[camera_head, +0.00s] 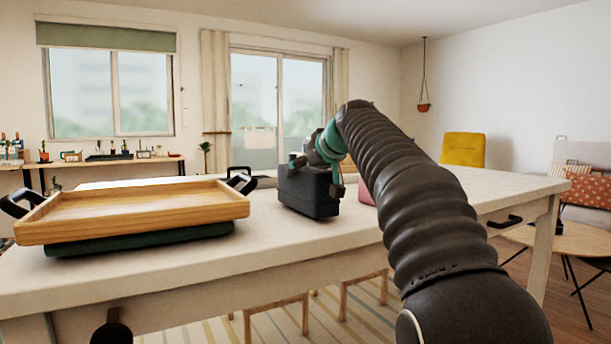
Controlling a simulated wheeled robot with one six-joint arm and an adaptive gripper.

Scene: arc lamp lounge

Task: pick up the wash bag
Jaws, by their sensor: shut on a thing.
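The wash bag (308,194) appears to be the dark, boxy item near the middle of the white table (290,238). My gripper (318,168) comes down on it from above and is shut on its upper part, with one finger on the left and one on the right. The bag looks upright. I cannot tell whether its base touches the table or is just above it. My arm crosses the right half of the view.
A pink thing (366,191) is partly hidden behind my arm. The table front between tray and bag is clear.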

